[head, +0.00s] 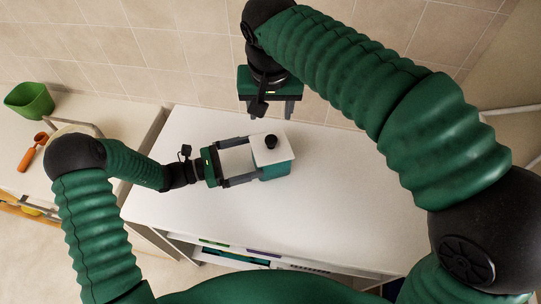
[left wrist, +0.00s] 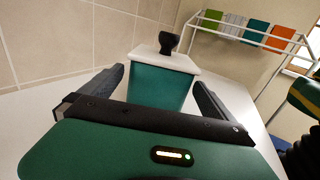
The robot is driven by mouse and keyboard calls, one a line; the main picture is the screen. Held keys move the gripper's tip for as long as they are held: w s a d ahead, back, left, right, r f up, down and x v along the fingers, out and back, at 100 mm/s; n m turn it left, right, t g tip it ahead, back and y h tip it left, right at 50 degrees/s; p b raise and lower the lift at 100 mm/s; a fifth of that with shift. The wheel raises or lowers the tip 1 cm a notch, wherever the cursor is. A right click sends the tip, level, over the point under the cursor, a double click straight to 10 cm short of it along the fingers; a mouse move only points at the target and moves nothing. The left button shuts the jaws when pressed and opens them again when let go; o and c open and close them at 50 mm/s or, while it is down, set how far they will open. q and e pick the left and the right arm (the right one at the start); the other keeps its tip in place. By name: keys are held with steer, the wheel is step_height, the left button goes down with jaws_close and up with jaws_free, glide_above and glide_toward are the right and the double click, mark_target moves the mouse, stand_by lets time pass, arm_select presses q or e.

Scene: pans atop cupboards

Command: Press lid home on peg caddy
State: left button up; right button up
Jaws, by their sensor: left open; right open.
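The peg caddy (head: 275,172) is a teal box standing on the white cupboard top. Its white lid (head: 268,150), with a black knob, lies over the box's top; I cannot tell whether it is fully seated. In the left wrist view the caddy (left wrist: 160,85) is straight ahead with the lid (left wrist: 165,60) on top. My left gripper (head: 254,161) is open, its fingers reaching to either side of the caddy; contact is not clear. My right gripper (head: 270,108) is open and empty, above the back edge of the cupboard top, behind the caddy.
The white cupboard top (head: 350,190) is clear to the right of the caddy. A lower counter at the left holds a green container (head: 30,100) and an orange-handled utensil (head: 31,152). A tiled wall (head: 130,50) stands behind. A rack with coloured panels (left wrist: 243,29) shows in the left wrist view.

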mark_target(271, 152)
arm_select(q)
steer(key=x, duration=0.7)
arm_select(e)
steer(key=shift+d, duration=0.15)
arm_select(q)
steer(key=shift+c, duration=0.3)
steer(key=shift+a, duration=0.1)
steer(key=c, duration=1.7)
steer(key=shift+c, duration=0.2)
arm_select(e)
steer(key=o, duration=0.5)
steer(key=shift+o, duration=0.2)
steer(key=v, duration=1.2)
